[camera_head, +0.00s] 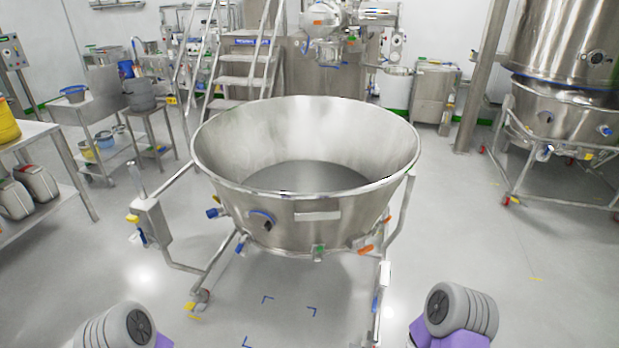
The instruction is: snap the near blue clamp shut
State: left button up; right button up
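A large steel bowl (305,215) stands on a wheeled tubular frame in front of me. Several small coloured fittings sit around its lower wall. A blue fitting (213,212) sticks out at the left, and another blue one (241,246) is lower on the near left side. A blue-rimmed round port (262,220) is between them and the front handle. I cannot tell which blue fitting is the near clamp, nor whether either is open or shut. Only grey and purple links of my two arms show at the bottom edge, apart from the bowl. Neither gripper is in view.
A control box on a post (152,218) stands at the bowl's left. Steel carts and a table (45,145) line the left; steps (240,85) are behind. A steel vessel on a frame (560,110) is at the right. The near floor is clear, with blue corner marks.

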aim_at(240, 246)
jog(key=u, duration=0.35)
jog(key=k, duration=0.85)
jog(key=u, duration=1.5)
jog(key=i, duration=0.4)
jog(key=z, duration=0.6)
jog(key=i, duration=1.6)
jog(key=z, duration=2)
jog(key=i, duration=1.2)
jog(key=z, duration=0.35)
